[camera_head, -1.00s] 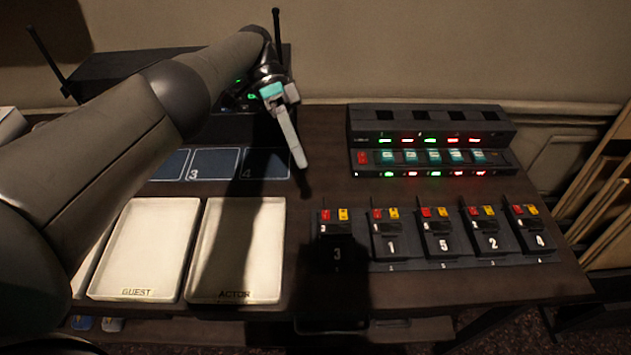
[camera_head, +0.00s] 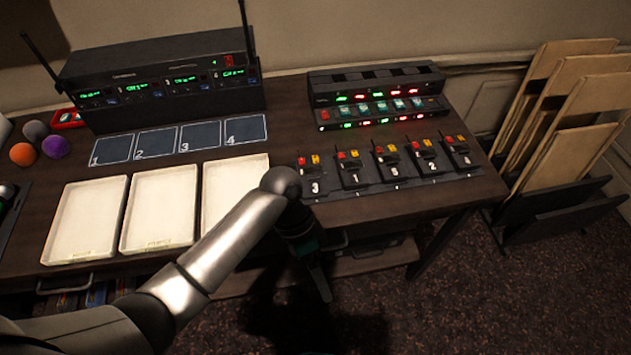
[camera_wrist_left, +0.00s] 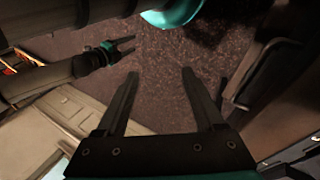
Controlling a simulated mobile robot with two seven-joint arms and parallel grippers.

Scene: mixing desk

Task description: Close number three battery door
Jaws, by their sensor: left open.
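The number 3 battery pack (camera_head: 315,187) is the leftmost in the row of dark packs on the desk, marked with a white 3, with red and yellow pieces at its top. The state of its battery door is too small to tell. My left gripper (camera_head: 320,285) hangs low past the desk's front edge, over the carpet, apart from the packs. In the left wrist view its two fingers (camera_wrist_left: 158,98) are spread with nothing between them. Another gripper (camera_wrist_left: 122,47), apparently my right one, shows at upper left there; its jaw state is unclear.
Packs 1 (camera_head: 355,179) and 2 (camera_head: 428,168) stand among others to the right. Behind them is a lit charger rack (camera_head: 380,85). White trays (camera_head: 160,210) lie left, a receiver unit (camera_head: 160,80) behind. A rack of boards (camera_head: 560,130) stands right of the desk.

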